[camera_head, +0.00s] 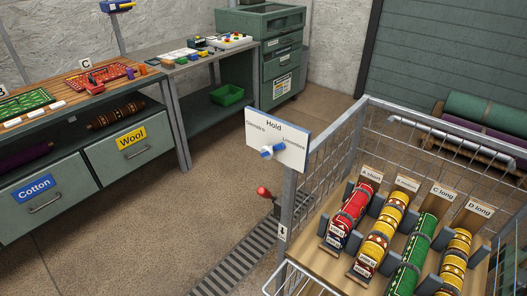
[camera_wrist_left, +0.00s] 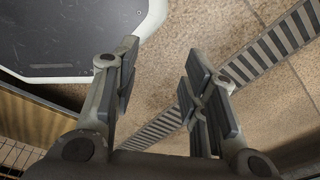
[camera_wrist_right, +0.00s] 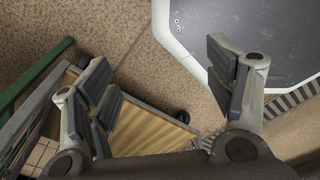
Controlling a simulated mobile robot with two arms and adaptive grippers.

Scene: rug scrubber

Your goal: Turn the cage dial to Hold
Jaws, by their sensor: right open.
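My left gripper (camera_wrist_left: 160,78) is open and empty above the floor in the left wrist view. My right gripper (camera_wrist_right: 165,78) is open and empty in the right wrist view. Neither gripper shows in the head view.
The wire cage (camera_head: 367,115) holds several patterned rolls on a wooden deck. A red-knobbed lever (camera_head: 264,192) stands below the plate, beside a striped floor strip (camera_head: 238,264). Workbenches with drawers (camera_head: 130,152) are at left. Rolls lie on a rack (camera_head: 487,116) at right. Floor is clear before the plate.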

